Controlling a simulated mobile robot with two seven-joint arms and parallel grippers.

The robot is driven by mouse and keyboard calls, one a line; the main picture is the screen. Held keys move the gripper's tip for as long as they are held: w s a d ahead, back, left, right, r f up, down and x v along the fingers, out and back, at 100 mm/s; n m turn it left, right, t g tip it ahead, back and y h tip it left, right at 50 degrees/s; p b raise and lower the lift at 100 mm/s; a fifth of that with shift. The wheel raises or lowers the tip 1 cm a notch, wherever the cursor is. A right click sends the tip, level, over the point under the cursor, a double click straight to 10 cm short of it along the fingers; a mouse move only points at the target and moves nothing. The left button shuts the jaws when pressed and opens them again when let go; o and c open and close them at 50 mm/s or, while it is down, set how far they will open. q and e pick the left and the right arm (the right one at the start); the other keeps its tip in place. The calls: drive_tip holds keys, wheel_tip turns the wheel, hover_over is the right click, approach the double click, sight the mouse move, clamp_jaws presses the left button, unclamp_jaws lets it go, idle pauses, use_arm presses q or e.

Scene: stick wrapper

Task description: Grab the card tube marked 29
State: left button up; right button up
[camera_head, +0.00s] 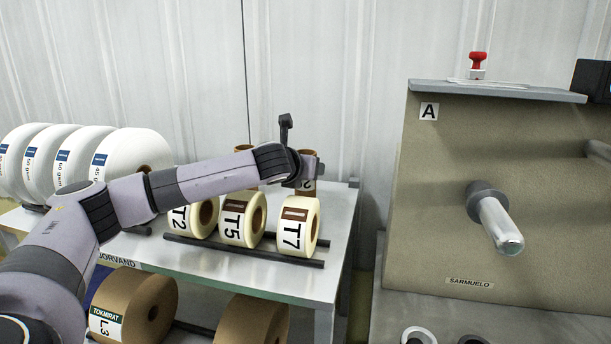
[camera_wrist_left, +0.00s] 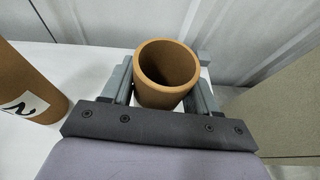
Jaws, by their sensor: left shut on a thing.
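A brown card tube (camera_wrist_left: 165,70) stands upright between the fingers of my left gripper (camera_wrist_left: 163,88) in the left wrist view. My left gripper is shut on it, with a finger on each side. In the head view this tube (camera_head: 307,189) is at the shelf's right back corner, partly hidden by my gripper. My right gripper is not in view.
Cream rolls T2 (camera_head: 190,220), T5 (camera_head: 240,218) and T7 (camera_head: 297,224) lie on black rails in front. Several white rolls (camera_head: 120,155) are at left. A beige machine (camera_head: 440,220) with a metal spindle (camera_head: 500,225) stands right, across a gap.

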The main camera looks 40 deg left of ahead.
use_arm(q)
wheel_tip(320, 180, up, 20)
drive_tip(key=p, duration=0.3)
idle(0.3)
